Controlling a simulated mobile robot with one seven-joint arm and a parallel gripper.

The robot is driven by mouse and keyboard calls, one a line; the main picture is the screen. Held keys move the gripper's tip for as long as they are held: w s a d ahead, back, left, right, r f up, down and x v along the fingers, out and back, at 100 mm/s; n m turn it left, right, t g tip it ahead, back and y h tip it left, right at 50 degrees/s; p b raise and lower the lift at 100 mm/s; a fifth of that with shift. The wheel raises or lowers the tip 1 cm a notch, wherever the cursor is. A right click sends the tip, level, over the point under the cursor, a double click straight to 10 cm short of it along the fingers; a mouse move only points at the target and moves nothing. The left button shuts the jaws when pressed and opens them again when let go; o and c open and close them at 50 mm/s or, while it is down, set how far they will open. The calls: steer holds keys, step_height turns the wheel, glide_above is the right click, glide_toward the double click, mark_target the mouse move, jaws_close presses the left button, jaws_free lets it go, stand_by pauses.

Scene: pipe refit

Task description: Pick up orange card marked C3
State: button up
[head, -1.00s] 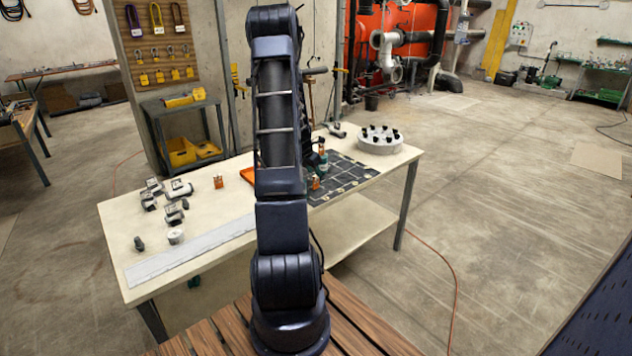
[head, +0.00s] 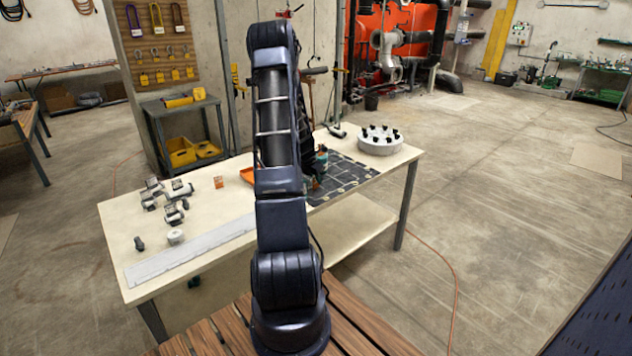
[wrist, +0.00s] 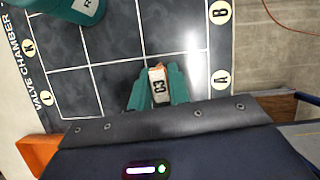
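The orange card marked C3 (wrist: 158,87) shows in the wrist view between the two teal fingers of my gripper (wrist: 158,80). Its dark C3 lettering sits on a white face, with a little orange at its end. The fingers are close together and appear shut on the card from both sides. The dark gridded mat (wrist: 115,80) lies below it; I cannot tell whether the card touches it. In the head view the card shows as a small orange piece (head: 316,183) beside my arm, over the mat (head: 345,176). My fingers are mostly hidden there.
A teal round piece (wrist: 82,8) stands on the mat near the card. An orange tray (wrist: 38,153) lies at the mat's edge. Another orange piece (head: 218,182), grey fittings (head: 172,212) and a white round holder (head: 380,143) with black pieces stand on the table (head: 215,215).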

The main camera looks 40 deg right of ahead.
jaws_close()
steer(key=shift+r, duration=0.1)
